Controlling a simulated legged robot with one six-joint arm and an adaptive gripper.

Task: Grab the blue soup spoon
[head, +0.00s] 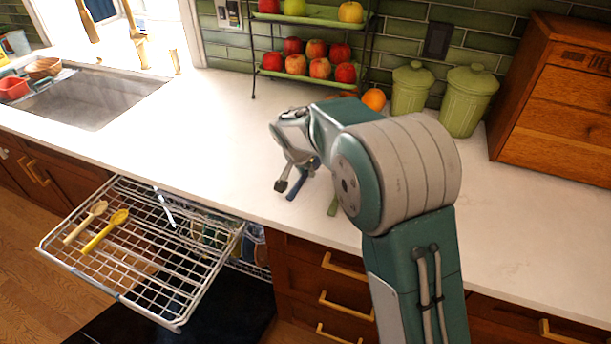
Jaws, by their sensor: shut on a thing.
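My gripper (297,176) is low over the white countertop, right of the dishwasher rack. Its fingers are shut on the blue soup spoon (295,191). Only a short blue part of the spoon shows below the fingers; the rest is hidden by my gripper. I cannot tell whether the spoon still touches the counter.
A green utensil (333,205) lies close by, partly behind my arm. The pulled-out dishwasher rack (150,262) holds a yellow spoon (105,232), a beige spoon (86,222) and a light utensil (164,208). A fruit stand (308,81) and green canisters (411,88) stand behind.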

